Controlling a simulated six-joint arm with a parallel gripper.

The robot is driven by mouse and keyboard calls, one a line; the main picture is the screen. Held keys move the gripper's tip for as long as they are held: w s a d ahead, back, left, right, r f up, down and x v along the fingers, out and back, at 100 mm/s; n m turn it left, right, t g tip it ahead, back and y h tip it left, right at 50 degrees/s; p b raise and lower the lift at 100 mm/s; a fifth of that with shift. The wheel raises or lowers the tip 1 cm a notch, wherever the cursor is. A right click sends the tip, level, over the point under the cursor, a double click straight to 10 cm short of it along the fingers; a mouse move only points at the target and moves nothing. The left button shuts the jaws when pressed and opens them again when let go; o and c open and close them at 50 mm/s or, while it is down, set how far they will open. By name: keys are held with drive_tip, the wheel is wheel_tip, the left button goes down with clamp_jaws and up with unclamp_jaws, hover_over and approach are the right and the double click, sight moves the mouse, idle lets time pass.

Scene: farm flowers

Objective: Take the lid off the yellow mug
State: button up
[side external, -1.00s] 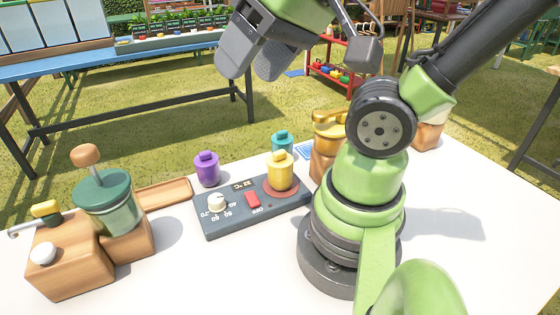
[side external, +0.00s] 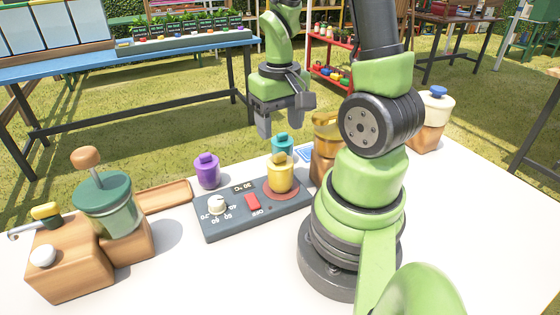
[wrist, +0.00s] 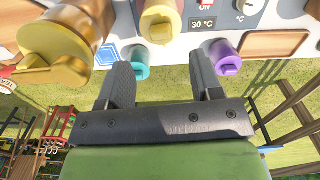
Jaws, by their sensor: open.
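The yellow mug (side external: 280,178) stands upright on the round reddish plate of the dark control panel, with its yellow knobbed lid (side external: 280,157) on top. In the wrist view the yellow mug (wrist: 160,20) is at the top edge, partly cut off. My gripper (side external: 283,130) is open and empty, pointing down above and behind the mugs. In the wrist view its two fingers (wrist: 162,80) are spread apart, with the yellow mug beyond them and off to the left. Neither finger appears to touch the lid.
A teal mug (side external: 283,143) stands just behind the yellow one, and a purple mug (side external: 207,171) to its left. A golden-topped wooden grinder (side external: 327,145) stands close on the right. The control panel (side external: 235,216) has a knob and red switch. A wooden tray (side external: 165,196) lies left.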

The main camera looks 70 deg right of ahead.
sight(280, 154)
drive_tip(key=shift+a+f, duration=0.1)
drive_tip(key=shift+f, duration=3.05)
drive_tip(key=c, duration=1)
